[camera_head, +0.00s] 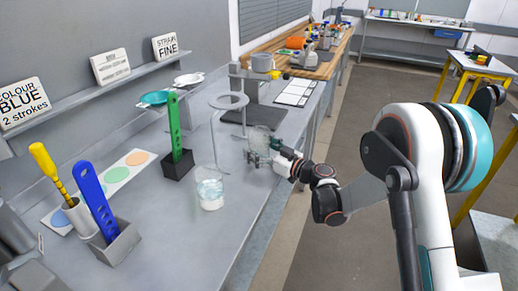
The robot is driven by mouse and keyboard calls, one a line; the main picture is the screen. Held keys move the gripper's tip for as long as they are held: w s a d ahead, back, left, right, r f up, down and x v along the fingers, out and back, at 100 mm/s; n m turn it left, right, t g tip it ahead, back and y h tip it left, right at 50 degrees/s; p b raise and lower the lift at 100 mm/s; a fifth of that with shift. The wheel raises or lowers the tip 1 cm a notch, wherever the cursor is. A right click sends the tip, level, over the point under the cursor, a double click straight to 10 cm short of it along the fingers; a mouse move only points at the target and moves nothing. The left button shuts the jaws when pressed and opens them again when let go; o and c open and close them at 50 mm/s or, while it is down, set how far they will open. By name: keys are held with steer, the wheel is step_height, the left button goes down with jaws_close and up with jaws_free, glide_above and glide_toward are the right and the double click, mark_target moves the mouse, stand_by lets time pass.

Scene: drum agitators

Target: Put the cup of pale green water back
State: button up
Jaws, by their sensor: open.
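A clear cup (210,190) holding pale, slightly blue-green water stands upright on the grey bench, left of my gripper. A second clear, greyish vessel (262,137) stands at my gripper (257,158). My gripper is open, reaching in from the right, with its fingers low around or beside this vessel. I cannot tell whether they touch it. What the second vessel holds is too faint to tell. A white strip (98,188) with blue, green and orange discs lies on the bench at left.
A ring stand (228,101) rises behind the cup. A green slotted paddle (174,125) stands in a black block, and a blue paddle (95,198) in a grey holder. A yellow-handled tool (49,168) stands at left. The front right of the bench is clear.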

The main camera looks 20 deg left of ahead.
steer(key=shift+d+r, duration=0.15)
steer(key=p+v, duration=0.3)
steer(key=v, duration=0.8)
steer(key=shift+s+d+p, duration=0.15)
steer(key=shift+d+p, duration=0.2)
steer(key=shift+p, duration=0.05)
steer(key=s+d+r+m+h, duration=0.6)
steer(key=s+d+r+h, duration=0.15)
steer(key=d+r, duration=0.4)
steer(key=s+d+m+h, duration=0.7)
steer(key=s+d+h, duration=0.2)
steer(key=s+d, duration=1.2)
steer(key=shift+s, duration=0.9)
steer(key=shift+d, duration=0.1)
